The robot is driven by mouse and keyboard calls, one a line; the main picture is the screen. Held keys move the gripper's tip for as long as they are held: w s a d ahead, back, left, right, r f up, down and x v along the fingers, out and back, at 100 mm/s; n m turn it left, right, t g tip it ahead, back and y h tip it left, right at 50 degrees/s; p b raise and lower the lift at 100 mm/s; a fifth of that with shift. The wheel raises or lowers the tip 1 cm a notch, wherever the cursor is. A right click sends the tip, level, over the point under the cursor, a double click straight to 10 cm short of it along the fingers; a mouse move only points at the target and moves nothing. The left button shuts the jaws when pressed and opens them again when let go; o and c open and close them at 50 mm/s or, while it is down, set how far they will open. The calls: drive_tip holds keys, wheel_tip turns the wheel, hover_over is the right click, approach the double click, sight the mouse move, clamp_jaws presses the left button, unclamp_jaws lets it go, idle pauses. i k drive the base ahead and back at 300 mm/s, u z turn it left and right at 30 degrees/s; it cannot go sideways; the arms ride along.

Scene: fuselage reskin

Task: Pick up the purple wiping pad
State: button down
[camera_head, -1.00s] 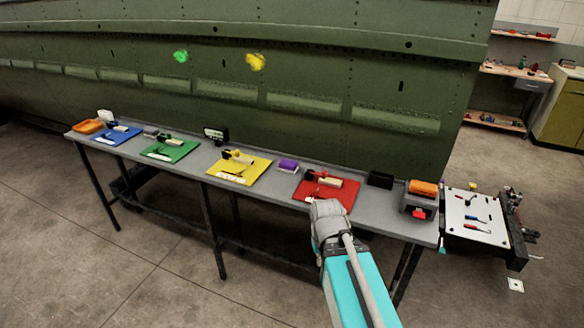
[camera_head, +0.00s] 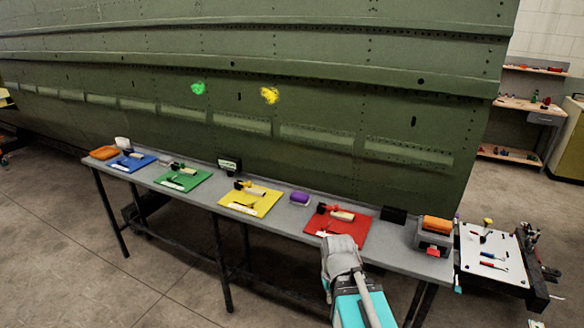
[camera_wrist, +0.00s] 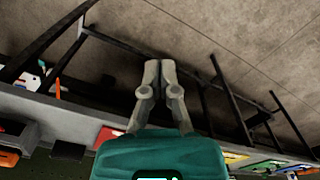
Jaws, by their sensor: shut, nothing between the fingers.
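The purple wiping pad (camera_head: 300,198) lies on the grey bench, between the yellow mat and the red mat. My gripper shows in the wrist view (camera_wrist: 158,75) with its two fingers together and nothing between them. In the head view my arm's wrist end (camera_head: 342,256) is at the bench's front edge, just in front of the red mat, to the right of and nearer than the pad. The fingertips are hidden in the head view. The pad cannot be made out in the wrist view.
The bench (camera_head: 388,246) carries a blue mat (camera_head: 131,162), green mat (camera_head: 183,180), yellow mat (camera_head: 250,199) and red mat (camera_head: 337,224) with tools. A grey box with an orange pad (camera_head: 437,223) stands at the right end. The green fuselage (camera_head: 330,110) rises behind.

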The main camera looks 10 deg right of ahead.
sight(301, 199)
drive_tip(key=z, duration=0.35)
drive_tip(key=i, duration=1)
drive_tip(key=u, duration=0.5)
